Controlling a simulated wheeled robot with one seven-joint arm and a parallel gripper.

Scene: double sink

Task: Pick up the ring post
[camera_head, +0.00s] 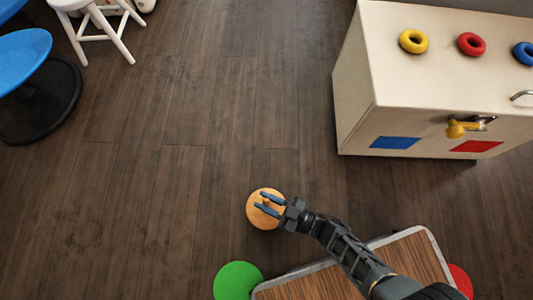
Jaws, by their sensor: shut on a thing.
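The ring post (259,217) shows from above in the head view as a round, light wooden base with a small knob or peg near its middle. It is in the lower middle of the picture, over the dark wood floor. I cannot tell whether the base touches the floor.
A cream cabinet (355,90) stands at the right with yellow (413,49), red (471,52) and blue (525,60) rings on top. A wooden table (320,287) lies below my arm, beside a green disc (238,281). Stools stand upper left. Floor between is clear.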

